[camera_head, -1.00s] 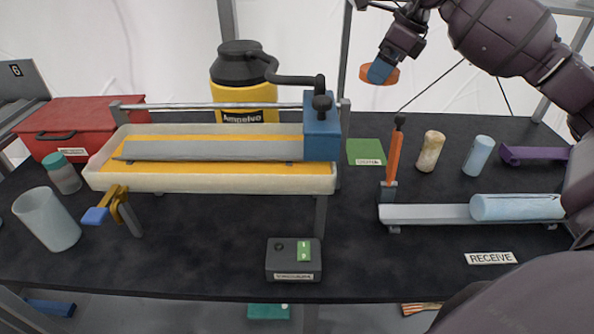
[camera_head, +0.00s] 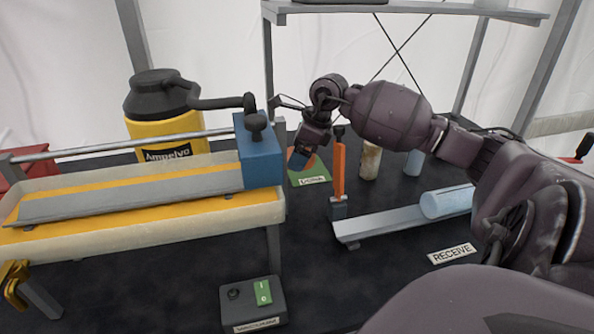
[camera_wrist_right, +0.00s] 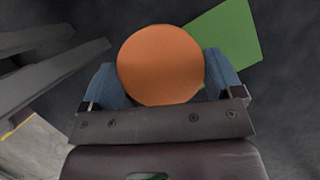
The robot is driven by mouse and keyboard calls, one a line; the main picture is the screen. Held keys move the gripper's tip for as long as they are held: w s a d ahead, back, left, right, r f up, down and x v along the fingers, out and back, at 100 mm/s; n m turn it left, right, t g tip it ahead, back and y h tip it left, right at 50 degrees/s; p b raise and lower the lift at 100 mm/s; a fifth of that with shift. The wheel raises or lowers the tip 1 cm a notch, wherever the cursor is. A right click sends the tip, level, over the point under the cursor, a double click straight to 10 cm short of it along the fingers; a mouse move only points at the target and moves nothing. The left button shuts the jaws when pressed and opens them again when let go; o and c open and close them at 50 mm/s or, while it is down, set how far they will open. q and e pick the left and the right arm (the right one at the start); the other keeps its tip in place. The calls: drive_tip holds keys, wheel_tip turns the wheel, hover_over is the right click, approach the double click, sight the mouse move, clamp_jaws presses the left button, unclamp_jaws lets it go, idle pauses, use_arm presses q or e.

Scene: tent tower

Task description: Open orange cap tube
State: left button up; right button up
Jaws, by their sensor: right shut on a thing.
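My right gripper (camera_head: 299,160) is shut on a round orange cap, which shows best in the right wrist view as an orange disc (camera_wrist_right: 160,66) between blue fingertips. In the head view the gripper hangs over the green mat (camera_head: 322,174) and hides most of the cap. The mat also shows in the wrist view (camera_wrist_right: 228,45), beside and beyond the cap. Whether the cap touches the mat, I cannot tell. No tube shows attached under the cap. A pale blue cylinder (camera_head: 447,202) lies on a grey rail. My left gripper is not in view.
An orange upright (camera_head: 339,170) stands close right of the gripper. A tan cylinder (camera_head: 370,162) and a blue one (camera_head: 413,163) stand behind the rail (camera_head: 390,225). A blue block (camera_head: 258,160) on the long tray stands to the left. The front middle holds a dark switch box (camera_head: 252,302).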

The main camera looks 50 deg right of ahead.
sight(295, 186)
wheel_tip(295, 186, down, 8)
drive_tip(key=shift+r+b, duration=0.25)
drive_tip(key=shift+b, duration=0.15)
drive_tip(key=shift+f, duration=0.15)
